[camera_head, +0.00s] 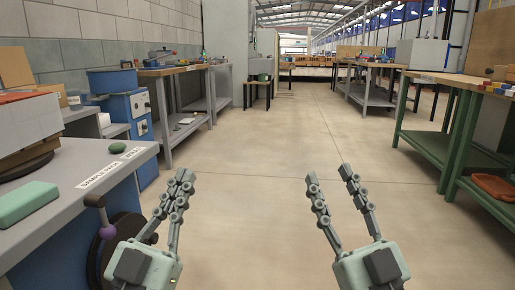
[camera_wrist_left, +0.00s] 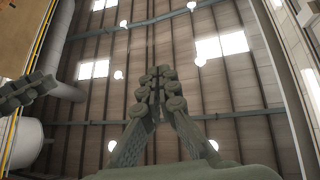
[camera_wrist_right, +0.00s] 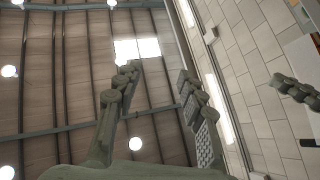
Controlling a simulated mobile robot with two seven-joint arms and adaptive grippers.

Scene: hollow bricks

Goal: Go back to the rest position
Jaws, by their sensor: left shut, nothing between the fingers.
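My left gripper (camera_head: 184,180) is raised in the lower left of the head view, pointing up and away from me. Its fingers meet at the tips and hold nothing; they also show closed in the left wrist view (camera_wrist_left: 156,78). My right gripper (camera_head: 329,177) is raised at about the same height in the lower middle-right. Its two fingers are apart with nothing between them, and the gap also shows in the right wrist view (camera_wrist_right: 156,76). Both wrist views look up at the roof.
A grey workbench (camera_head: 75,205) with a green block (camera_head: 28,203) stands close on the left, near my left gripper. A green-legged table (camera_head: 455,80) stands on the right, with an orange-red item (camera_head: 496,187) on its lower shelf. The floor (camera_head: 270,150) ahead is clear.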

